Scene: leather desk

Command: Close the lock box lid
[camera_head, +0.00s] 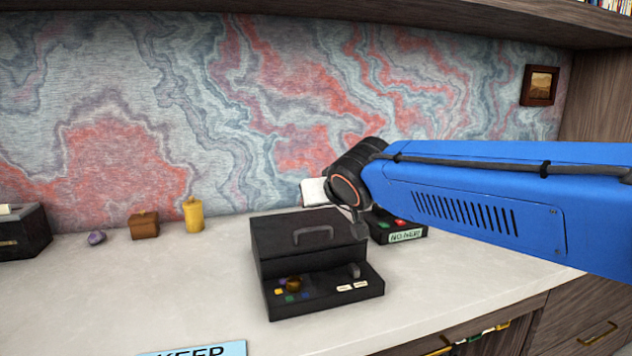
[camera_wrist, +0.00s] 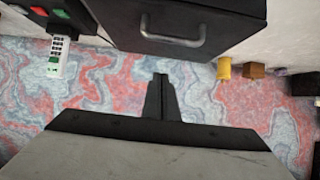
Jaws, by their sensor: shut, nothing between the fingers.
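The lock box (camera_head: 277,266) is a black box in the middle of the desk, with a stepped front panel of coloured buttons and a brass knob. Its lid (camera_head: 280,232) carries a grey handle and lies over the box. I see no open gap, but cannot tell whether it is fully shut. In the wrist view the lid (camera_wrist: 205,12) and its handle (camera_wrist: 173,36) show at the top. My gripper (camera_wrist: 160,78) is shut and empty, apart from the handle in the picture. In the head view my dark wrist is at the box's right side, and the fingertips cannot be made out.
A yellow candle (camera_head: 193,215), a wooden box (camera_head: 144,225) and a purple stone (camera_head: 96,238) stand left. A black device with red and green buttons (camera_head: 402,228) stands close right of the lock box. A blue sign (camera_head: 200,350) is at the front. The desk's left front is clear.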

